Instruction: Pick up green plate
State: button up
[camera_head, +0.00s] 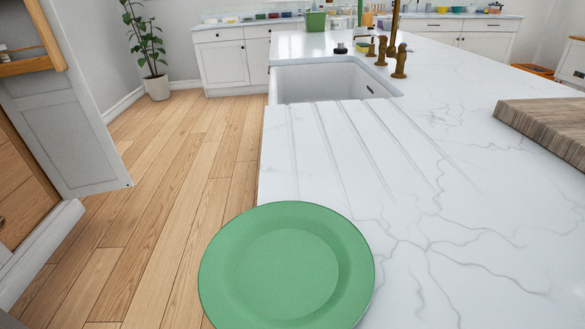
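The green plate (287,268) is at the bottom middle of the view, round and empty, with its upper face toward me. Its left part reaches past the left edge of the white marble counter (440,240), over the wooden floor. Its lower rim is cut off by the bottom of the picture. I cannot tell whether the plate rests on the counter or is held above it. My gripper does not show, so its hold on the plate cannot be seen.
Beyond the plate are drain grooves, a white sink (322,82) and brass taps (400,62). A wooden board (548,126) lies at the right. An open cabinet door (70,130) juts out at the left. The wooden floor (190,165) between is clear. A potted plant (157,86) stands behind.

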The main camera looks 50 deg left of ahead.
aim_at(283, 264)
jog(key=l+u, duration=0.1)
jog(key=u, duration=0.3)
jog(key=l+u, duration=0.15)
jog(key=u, duration=0.25)
jog(key=l+u, duration=0.1)
jog(key=u, duration=0.3)
jog(key=l+u, duration=0.1)
jog(key=u, duration=0.3)
jog(key=k+l+u, duration=0.7)
jog(key=k+l, duration=0.35)
